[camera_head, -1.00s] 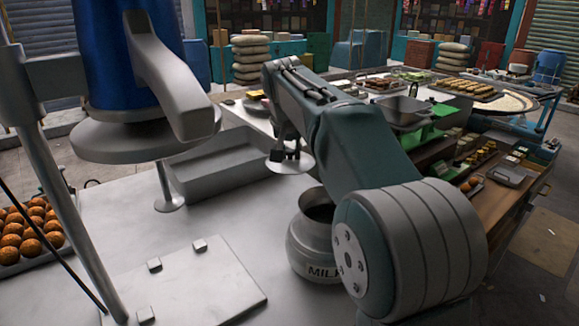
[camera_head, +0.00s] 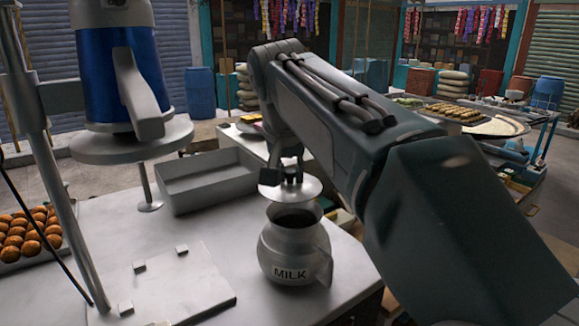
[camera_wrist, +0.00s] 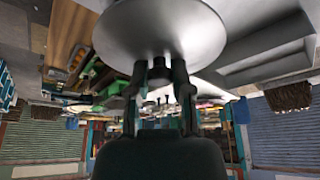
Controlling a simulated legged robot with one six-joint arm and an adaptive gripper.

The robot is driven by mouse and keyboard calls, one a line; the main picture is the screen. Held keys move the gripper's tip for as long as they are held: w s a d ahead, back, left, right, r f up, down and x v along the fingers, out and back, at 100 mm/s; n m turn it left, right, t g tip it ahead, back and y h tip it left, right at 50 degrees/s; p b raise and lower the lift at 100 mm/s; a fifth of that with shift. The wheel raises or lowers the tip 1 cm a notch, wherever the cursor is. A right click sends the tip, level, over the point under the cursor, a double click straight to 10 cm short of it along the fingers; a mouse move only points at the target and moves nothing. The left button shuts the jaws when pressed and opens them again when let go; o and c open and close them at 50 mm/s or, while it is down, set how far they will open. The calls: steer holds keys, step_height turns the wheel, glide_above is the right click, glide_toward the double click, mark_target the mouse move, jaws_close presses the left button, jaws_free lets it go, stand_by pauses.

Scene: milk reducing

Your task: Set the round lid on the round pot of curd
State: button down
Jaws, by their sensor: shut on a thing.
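The round grey lid (camera_head: 290,191) hangs under my gripper (camera_head: 284,178), which is shut on the knob on its top. In the wrist view the lid (camera_wrist: 160,28) is a large pale disc, with my gripper's fingers (camera_wrist: 160,88) on either side of its dark knob. The only round pot (camera_head: 293,252) in view is metal, labelled MILK, with a handle at right. It stands upright on the pale table. The lid appears just above the far side of its mouth, about level; the front of the opening shows dark. I cannot make out the contents.
A grey rectangular tray (camera_head: 208,181) lies left of the pot. A blue-bodied machine (camera_head: 118,75) with a round plate stands at left, above a flat base plate (camera_head: 170,290). A tray of brown balls (camera_head: 28,235) is at far left. The tabletop (camera_head: 230,240) before the pot is clear.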

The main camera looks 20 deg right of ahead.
mark_target(296, 185)
steer(key=shift+d+f, duration=0.35)
steer(key=shift+f, duration=0.4)
steer(key=shift+d+f, duration=0.3)
steer(key=shift+f, duration=1.05)
steer(key=shift+a+f, duration=0.35)
steer(key=shift+a, duration=0.1)
steer(key=shift+d, duration=0.25)
steer(key=shift+c, duration=2.2)
jaws_free()
steer(key=shift+o, duration=0.3)
steer(key=o, duration=0.4)
